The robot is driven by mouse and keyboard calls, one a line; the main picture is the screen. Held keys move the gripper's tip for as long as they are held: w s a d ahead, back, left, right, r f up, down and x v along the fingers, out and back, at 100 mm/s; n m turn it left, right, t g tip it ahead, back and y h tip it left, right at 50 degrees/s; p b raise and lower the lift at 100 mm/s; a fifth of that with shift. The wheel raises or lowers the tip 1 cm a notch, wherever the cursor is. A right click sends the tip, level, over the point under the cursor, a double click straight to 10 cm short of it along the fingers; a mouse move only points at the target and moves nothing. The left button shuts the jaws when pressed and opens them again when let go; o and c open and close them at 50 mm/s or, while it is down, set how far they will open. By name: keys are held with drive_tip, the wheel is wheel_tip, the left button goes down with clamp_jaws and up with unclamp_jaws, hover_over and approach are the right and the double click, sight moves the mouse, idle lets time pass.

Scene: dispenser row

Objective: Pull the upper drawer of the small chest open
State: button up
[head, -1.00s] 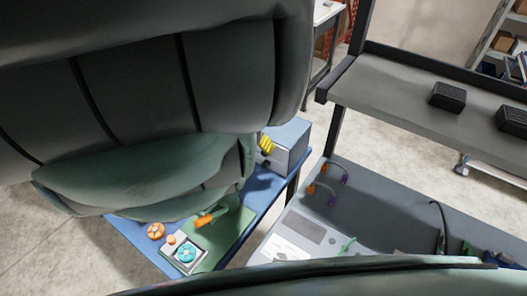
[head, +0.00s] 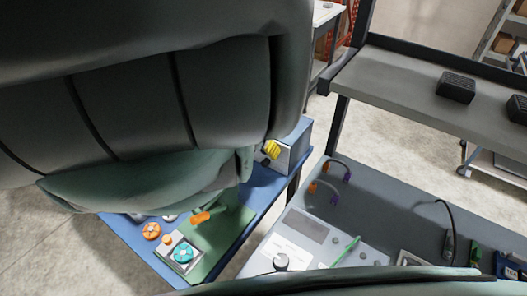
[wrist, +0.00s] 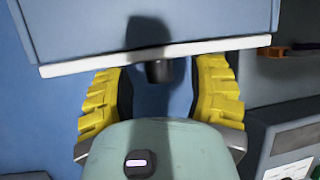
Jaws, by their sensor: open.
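The small chest (head: 297,143) is a blue-grey box at the far end of the blue table, partly hidden behind my arm. In the wrist view its blue-grey surface (wrist: 215,22) ends in a pale edge, and a dark knob (wrist: 159,72) sticks out just below that edge. My gripper (wrist: 165,68) is open, with one yellow ribbed finger on each side of the knob and gaps visible between. In the head view, its yellow finger (head: 271,149) shows at the chest's front. The drawer fronts are mostly hidden; I cannot see any drawer standing out.
The blue table (head: 262,205) also holds a green board (head: 225,240), an orange round part (head: 151,231) and a teal round part (head: 183,253). A grey workbench (head: 390,215) with cables and a panel stands close on the right, below a grey shelf (head: 400,80).

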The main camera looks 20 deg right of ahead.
drive_tip(key=shift+c, duration=0.2)
clamp_jaws()
idle(0.3)
